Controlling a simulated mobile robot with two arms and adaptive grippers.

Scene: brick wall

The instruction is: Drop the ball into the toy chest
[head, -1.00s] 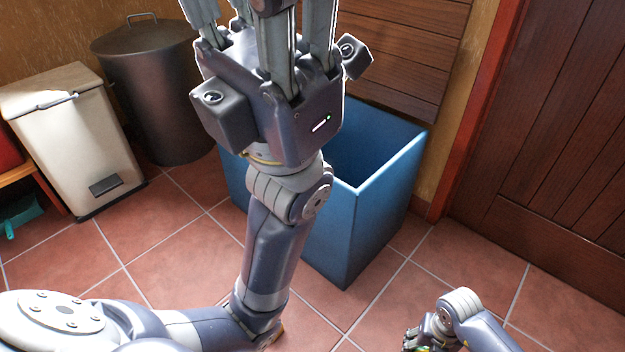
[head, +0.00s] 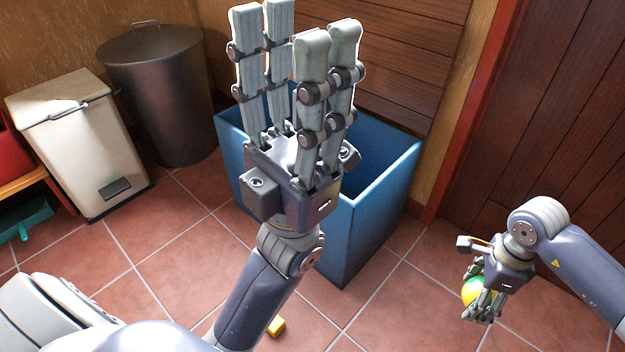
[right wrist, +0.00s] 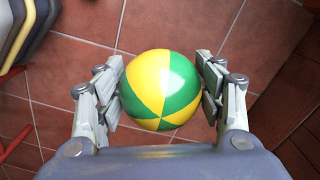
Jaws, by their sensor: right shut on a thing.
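The toy chest (head: 375,210) is a blue open-topped box on the tiled floor, in the middle of the head view. My left gripper (head: 294,28) is open and empty, with its fingers pointing up, and it hides part of the chest. My right gripper (head: 480,300) is shut on the yellow and green ball (head: 474,290), to the right of the chest and apart from it. In the right wrist view the ball (right wrist: 160,85) sits between the finger pairs, which touch it on both sides.
A beige pedal bin (head: 80,145) and a dark lidded bin (head: 160,95) stand at the left. A slatted wooden panel (head: 400,50) is behind the chest, and a wooden door (head: 540,110) is at the right. A small yellow object (head: 276,326) lies on the floor. Floor right of the chest is clear.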

